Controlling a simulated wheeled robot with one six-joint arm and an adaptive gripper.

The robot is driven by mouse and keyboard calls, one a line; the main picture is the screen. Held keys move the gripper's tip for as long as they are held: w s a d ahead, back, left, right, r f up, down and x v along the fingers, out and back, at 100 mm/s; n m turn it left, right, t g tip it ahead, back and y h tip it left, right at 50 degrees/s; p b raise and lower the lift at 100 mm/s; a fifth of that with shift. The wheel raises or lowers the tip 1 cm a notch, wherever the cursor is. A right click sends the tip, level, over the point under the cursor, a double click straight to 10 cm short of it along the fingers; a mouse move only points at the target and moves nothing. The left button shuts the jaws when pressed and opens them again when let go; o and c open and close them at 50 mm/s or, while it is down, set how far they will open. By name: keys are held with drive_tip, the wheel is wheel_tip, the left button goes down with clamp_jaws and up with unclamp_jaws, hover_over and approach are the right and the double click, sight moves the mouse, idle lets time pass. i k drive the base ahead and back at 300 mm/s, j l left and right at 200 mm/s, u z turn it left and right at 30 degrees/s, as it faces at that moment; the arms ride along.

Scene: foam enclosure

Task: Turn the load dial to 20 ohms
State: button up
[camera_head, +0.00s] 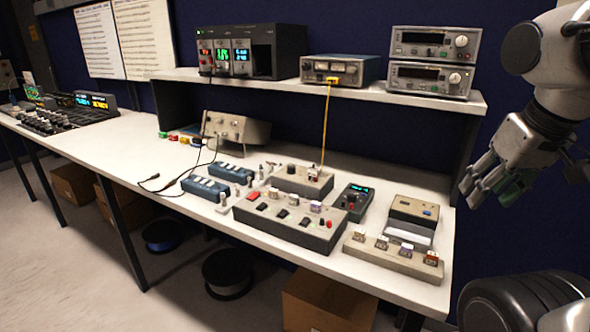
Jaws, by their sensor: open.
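My gripper (484,192) hangs at the right, beyond the right end of the bench. It is open and empty, its fingers pointing down and left, apart from everything on the bench. A grey box (296,186) with a small dark knob (291,168) stands mid-bench. A wider grey control box (285,226) with several switches and small knobs stands in front of it. No labels or ohm marks can be read, so I cannot tell which knob is the load dial or where it points.
A dark handheld meter (354,200), a grey strip with several small blocks (392,258) and a brown-grey device (412,216) crowd the right end of the bench (330,283). A shelf (395,98) with instruments overhangs the back. A yellow cable (326,125) hangs from it.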

sight(290, 168)
drive_tip(key=k+j, duration=0.1)
drive_tip(key=j, duration=0.6)
drive_tip(key=k+j, duration=0.1)
drive_tip(key=j, duration=0.65)
drive_tip(key=i+j, duration=0.45)
drive_tip(key=i, duration=0.2)
